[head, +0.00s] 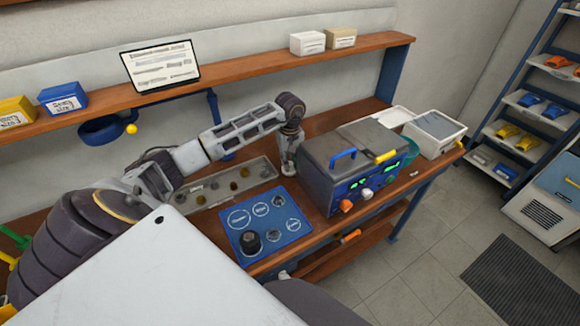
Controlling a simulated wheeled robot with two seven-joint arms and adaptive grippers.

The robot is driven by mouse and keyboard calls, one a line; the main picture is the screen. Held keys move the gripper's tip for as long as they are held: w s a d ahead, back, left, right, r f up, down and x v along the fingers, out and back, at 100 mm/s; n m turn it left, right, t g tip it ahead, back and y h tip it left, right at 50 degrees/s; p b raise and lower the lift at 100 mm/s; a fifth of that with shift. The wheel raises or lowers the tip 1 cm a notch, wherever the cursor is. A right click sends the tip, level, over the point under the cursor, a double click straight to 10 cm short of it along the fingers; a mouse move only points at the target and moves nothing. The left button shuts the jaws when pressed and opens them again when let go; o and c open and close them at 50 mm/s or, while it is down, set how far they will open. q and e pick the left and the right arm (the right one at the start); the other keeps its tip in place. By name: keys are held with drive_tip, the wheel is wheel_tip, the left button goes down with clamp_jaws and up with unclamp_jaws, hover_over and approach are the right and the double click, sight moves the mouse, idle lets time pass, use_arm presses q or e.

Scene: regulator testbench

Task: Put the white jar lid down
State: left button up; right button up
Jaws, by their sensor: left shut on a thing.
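My left gripper (288,168) points down over the wooden bench (318,122), between the grey parts tray and the testbench machine. It is shut on a small pale thing at its fingertips, which I take to be the white jar lid; its outline is mostly hidden by the fingers. I cannot tell whether it touches the bench. My right gripper is not in view.
The grey parts tray (262,160) with several small parts is left of the gripper. The dark testbench machine (325,160) stands close on its right. A blue mat (235,213) with marked circles and a black part (250,242) lies in front. A shelf (240,67) runs behind.

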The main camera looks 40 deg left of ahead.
use_arm(q)
wheel_tip(320, 180, down, 2)
drive_tip(key=shift+f, duration=0.35)
drive_tip(key=shift+f, duration=0.1)
drive_tip(key=o, duration=0.8)
drive_tip(key=shift+c, duration=0.2)
drive_tip(key=shift+r, duration=0.3)
wheel_tip(320, 180, up, 12)
drive_tip(key=b, duration=0.1)
drive_tip(key=shift+f+b, duration=0.15)
drive_tip(key=shift+b, duration=0.25)
